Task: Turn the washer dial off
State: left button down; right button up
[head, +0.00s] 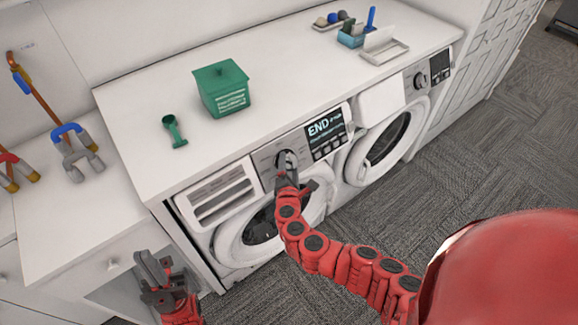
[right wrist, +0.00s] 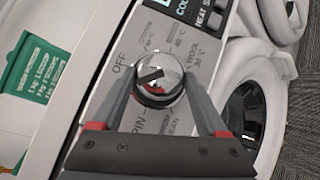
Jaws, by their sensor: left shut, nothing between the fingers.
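The washer dial (right wrist: 158,82) is a round chrome knob on the grey control panel (right wrist: 110,95) of the left washer (head: 215,195). In the right wrist view it has a dark bar with a red mark at its lower right, and the word OFF is printed to its left. My right gripper (head: 287,163) is at the dial, with one finger on each side and the fingertips against its sides. It hides much of the dial in the head view. The washer display (head: 325,130) reads END. My left gripper (head: 152,268) is shut and empty, low in front of the cabinet, away from the washer.
A green box (head: 222,90) and green scoop (head: 174,130) stand on the white counter (head: 290,85). A second machine (head: 385,145) with its own dial stands to the right. Carpet floor (head: 480,160) is open at the right.

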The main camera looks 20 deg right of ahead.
jog(key=c, duration=0.6)
jog(key=shift+r, duration=0.1)
jog(key=shift+w+r+m+g+p, duration=0.15)
jog(key=shift+m+g+p, duration=0.15)
jog(key=shift+m+p, duration=0.35)
jog(key=m+g+p, duration=0.1)
jog(key=m+g, duration=0.1)
jog(key=m, duration=0.1)
jog(key=shift+a+r+p, duration=0.1)
jog(key=shift+r+p, duration=0.15)
jog(key=shift+p, duration=0.15)
jog(key=shift+w+m+g+p, duration=0.1)
jog(key=shift+m+g+p, duration=0.45)
jog(key=shift+m+g, duration=0.25)
jog(key=shift+m+g+y+p, duration=0.3)
jog(key=shift+m+g+p, duration=0.15)
jog(key=shift+m, duration=0.4)
